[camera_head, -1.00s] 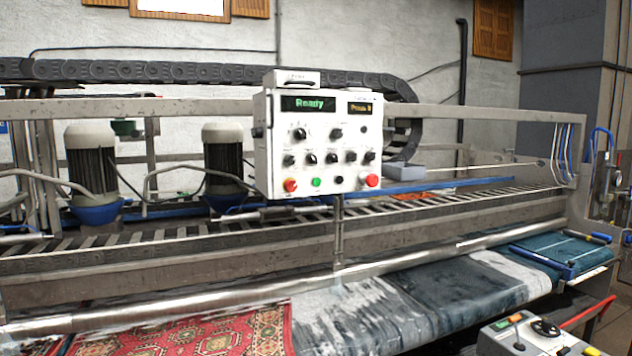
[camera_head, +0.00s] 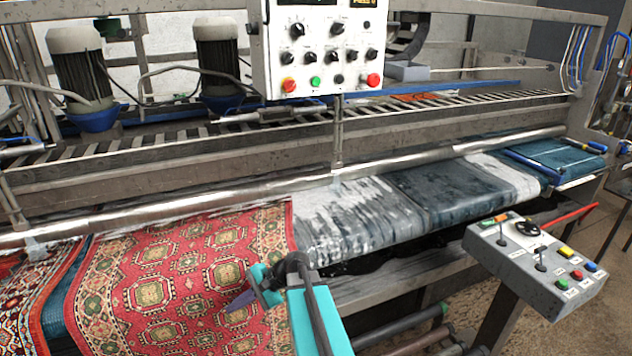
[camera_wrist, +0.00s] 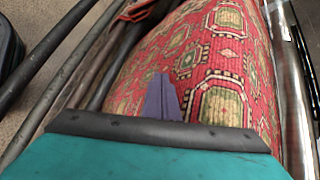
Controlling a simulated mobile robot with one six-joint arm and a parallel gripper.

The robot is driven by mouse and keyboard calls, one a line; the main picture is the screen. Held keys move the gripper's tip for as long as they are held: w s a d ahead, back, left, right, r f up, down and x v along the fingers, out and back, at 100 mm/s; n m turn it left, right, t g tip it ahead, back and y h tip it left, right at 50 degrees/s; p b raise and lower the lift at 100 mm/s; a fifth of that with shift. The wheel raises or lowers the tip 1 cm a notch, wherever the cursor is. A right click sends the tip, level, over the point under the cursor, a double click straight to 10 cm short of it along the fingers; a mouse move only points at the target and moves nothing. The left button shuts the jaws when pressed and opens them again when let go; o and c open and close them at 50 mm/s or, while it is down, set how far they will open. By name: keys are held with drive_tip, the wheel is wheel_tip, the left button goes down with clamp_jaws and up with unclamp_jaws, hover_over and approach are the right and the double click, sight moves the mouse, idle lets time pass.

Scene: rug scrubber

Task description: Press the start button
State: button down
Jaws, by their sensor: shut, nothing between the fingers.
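The white control panel (camera_head: 322,58) hangs above the roller, cut off at the top of the head view. Its lower row has a green button (camera_head: 315,82), with a red button (camera_head: 373,80) to the right and a red knob at the left. A grey pedestal box (camera_head: 530,262) at lower right also carries small green, red, yellow and blue buttons. Button labels are too small to read. My gripper (camera_head: 238,302) is over the red rug, shut and empty, well below the panel and left of the pedestal box. Its closed purple fingers show in the wrist view (camera_wrist: 161,97).
The red patterned rug (camera_head: 180,265) lies along the machine's front. A shiny roller (camera_head: 250,195) runs across behind it. Dark wet blue-grey fabric (camera_head: 440,190) lies right of it. A red handle (camera_head: 572,214) sticks out behind the pedestal box. Frame bars run below the rug.

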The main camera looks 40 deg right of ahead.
drive_tip(key=d+r+m+t+p, duration=0.1)
drive_tip(key=d+r+m+t, duration=0.15)
drive_tip(key=d+r, duration=0.55)
drive_tip(key=d+r+m+t, duration=0.25)
drive_tip(key=d+r, duration=0.25)
drive_tip(key=r, duration=0.7)
drive_tip(key=d+r+m+t+p, duration=0.1)
drive_tip(key=d+r+t, duration=0.2)
drive_tip(key=d+r, duration=0.5)
drive_tip(key=s+d+r+m+t, duration=0.1)
drive_tip(key=s+d+r+t, duration=0.1)
drive_tip(key=r, duration=0.8)
drive_tip(key=s+d+r+m+t+p, duration=0.1)
drive_tip(key=s+d+r+t, duration=0.1)
drive_tip(key=s+d+r, duration=0.2)
drive_tip(key=s+d+r+m+t+p, duration=0.1)
drive_tip(key=s+r, duration=0.6)
drive_tip(key=r, duration=1)
drive_tip(key=shift+s+d+r+t, duration=0.35)
drive_tip(key=shift+d+t, duration=0.05)
drive_tip(key=shift+d, duration=0.5)
drive_tip(key=shift+w, duration=0.1)
drive_tip(key=b, duration=0.1)
approach(316, 81)
drive_tip(key=shift+w+a+r, duration=0.4)
drive_tip(key=shift+w+a, duration=0.25)
drive_tip(key=shift+w+a+r, duration=0.4)
drive_tip(key=shift+w+a, duration=0.3)
drive_tip(key=shift+w+a+r, duration=0.35)
drive_tip(key=shift+w+a, duration=0.3)
